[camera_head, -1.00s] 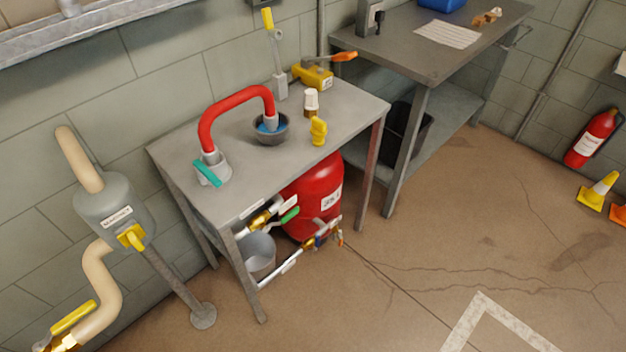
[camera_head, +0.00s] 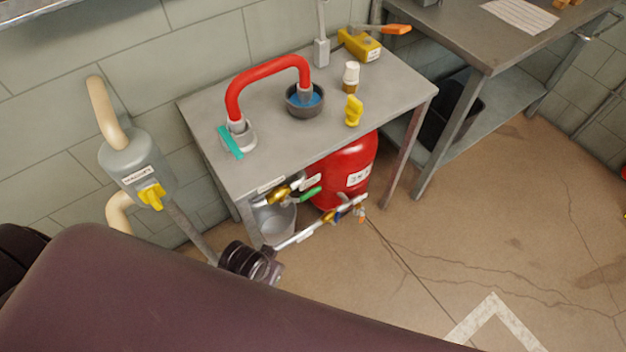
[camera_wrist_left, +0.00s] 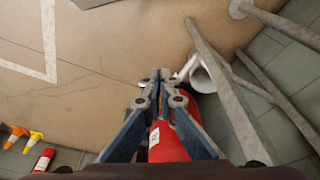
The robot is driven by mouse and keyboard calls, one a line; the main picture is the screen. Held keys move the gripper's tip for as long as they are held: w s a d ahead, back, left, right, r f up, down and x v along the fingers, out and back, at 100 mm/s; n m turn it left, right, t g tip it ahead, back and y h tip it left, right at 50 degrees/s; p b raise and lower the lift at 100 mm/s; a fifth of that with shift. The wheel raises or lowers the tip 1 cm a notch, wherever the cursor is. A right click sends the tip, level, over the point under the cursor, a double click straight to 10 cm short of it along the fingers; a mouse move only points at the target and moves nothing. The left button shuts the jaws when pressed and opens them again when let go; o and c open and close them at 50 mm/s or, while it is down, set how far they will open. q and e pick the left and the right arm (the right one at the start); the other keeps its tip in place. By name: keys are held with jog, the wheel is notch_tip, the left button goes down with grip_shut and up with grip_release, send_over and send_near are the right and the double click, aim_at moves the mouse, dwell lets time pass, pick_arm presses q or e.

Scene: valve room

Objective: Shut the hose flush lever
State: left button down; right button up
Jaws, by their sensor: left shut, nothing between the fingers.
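A red curved hose (camera_head: 266,72) arches over the grey table, from a grey fitting at left to a dark bowl (camera_head: 305,101). A teal lever (camera_head: 231,142) sits on that fitting. Under the table, a pipe carries a green lever (camera_head: 309,194) beside brass parts; I cannot tell which lever is named the hose flush lever. My left gripper (camera_wrist_left: 161,78) is shut and empty in the left wrist view, its tips over the pipework and red tank (camera_wrist_left: 168,143). My right gripper is not in view.
A yellow-handled valve (camera_head: 151,196) sits on the grey canister at left. The red tank and a bucket (camera_head: 274,222) stand beneath the table, whose legs bound that space. A yellow knob (camera_head: 353,111) and a bottle (camera_head: 351,77) stand on top.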

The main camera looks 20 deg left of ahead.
pick_arm(q)
jog(key=w+d+r+n+h, duration=0.1)
jog(key=w+d+r, duration=0.25)
jog(key=r, duration=0.25)
jog(key=w+d+r+n+h+p, duration=0.1)
jog(key=w+d+r, duration=0.2)
jog(key=d+r, duration=0.3)
jog(key=w+d+r+n+h, duration=0.1)
jog(key=w+d+r, duration=0.3)
jog(key=r, duration=0.3)
notch_tip(320, 180, up, 7)
jog(key=n+g+y, duration=0.3)
jog(key=n+y, duration=0.1)
jog(key=n, duration=0.5)
send_over(311, 191)
jog(key=shift+f, duration=0.1)
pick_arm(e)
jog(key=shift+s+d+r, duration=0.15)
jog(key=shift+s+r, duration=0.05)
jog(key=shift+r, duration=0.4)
pick_arm(q)
jog(key=shift+f, duration=0.1)
notch_tip(311, 191, down, 14)
jog(key=shift+r+p, duration=0.1)
jog(key=shift+p, duration=0.35)
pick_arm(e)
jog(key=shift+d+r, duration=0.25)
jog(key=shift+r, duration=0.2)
